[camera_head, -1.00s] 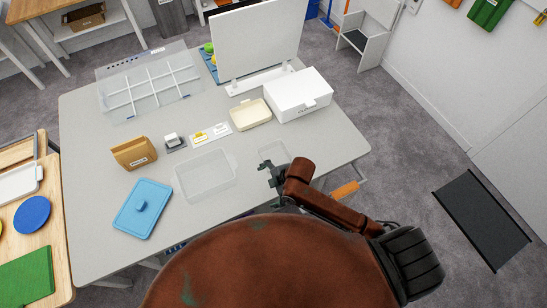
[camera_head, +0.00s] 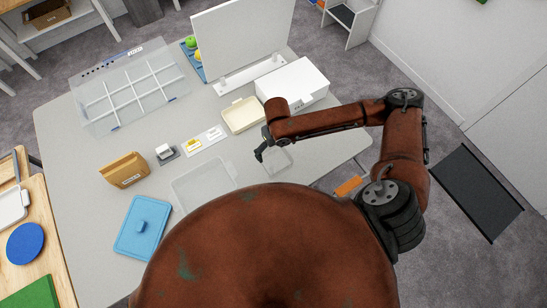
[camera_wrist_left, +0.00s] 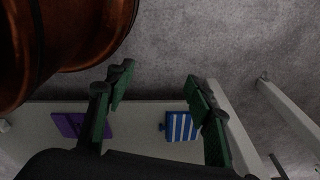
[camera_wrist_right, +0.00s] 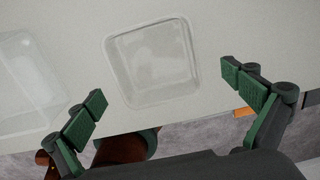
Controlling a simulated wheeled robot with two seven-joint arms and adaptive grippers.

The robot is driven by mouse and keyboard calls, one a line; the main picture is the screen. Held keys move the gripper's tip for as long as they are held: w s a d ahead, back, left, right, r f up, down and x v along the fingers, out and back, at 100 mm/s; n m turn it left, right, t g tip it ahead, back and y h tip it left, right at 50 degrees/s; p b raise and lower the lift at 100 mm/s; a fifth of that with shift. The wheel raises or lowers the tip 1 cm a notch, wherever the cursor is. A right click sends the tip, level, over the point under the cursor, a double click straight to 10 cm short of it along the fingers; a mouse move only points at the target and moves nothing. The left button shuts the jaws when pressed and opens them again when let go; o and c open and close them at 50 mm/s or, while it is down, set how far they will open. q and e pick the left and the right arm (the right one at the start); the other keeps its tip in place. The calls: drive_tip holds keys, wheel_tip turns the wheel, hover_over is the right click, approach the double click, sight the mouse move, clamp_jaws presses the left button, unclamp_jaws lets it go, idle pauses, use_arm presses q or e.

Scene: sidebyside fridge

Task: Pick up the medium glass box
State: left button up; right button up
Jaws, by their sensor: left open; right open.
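Two clear, empty boxes sit on the grey table. The larger one (camera_head: 203,186) is left of my right gripper in the head view and is cut off at the left of the right wrist view (camera_wrist_right: 28,85). The smaller one (camera_head: 278,161) lies just right of my right gripper (camera_head: 259,154). In the right wrist view, this smaller box (camera_wrist_right: 152,62) shows whole, ahead of and between the open, empty fingers (camera_wrist_right: 164,88). I cannot tell whether they touch it. My left gripper (camera_wrist_left: 158,84) is open and empty, seen only in its wrist view.
A clear divided tray (camera_head: 130,92), brown holder (camera_head: 124,170), blue lid (camera_head: 143,228), cream tray (camera_head: 243,115) and white box (camera_head: 292,84) stand around on the table. A white upright panel (camera_head: 243,40) stands at the back. Below my left gripper are purple and blue items.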

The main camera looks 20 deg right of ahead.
sight(275, 162)
drive_tip(key=f, duration=0.3)
drive_tip(key=shift+a+p, duration=0.35)
drive_tip(key=shift+a, duration=0.05)
wheel_tip(275, 162, down, 3)
drive_tip(key=shift+s+f, duration=0.1)
drive_tip(key=shift+f, duration=0.1)
drive_tip(key=c, duration=0.6)
use_arm(q)
drive_tip(key=shift+s+a+r, duration=0.1)
drive_tip(key=shift+s+r, duration=0.4)
drive_tip(key=shift+s, duration=0.25)
use_arm(e)
drive_tip(key=c, duration=0.7)
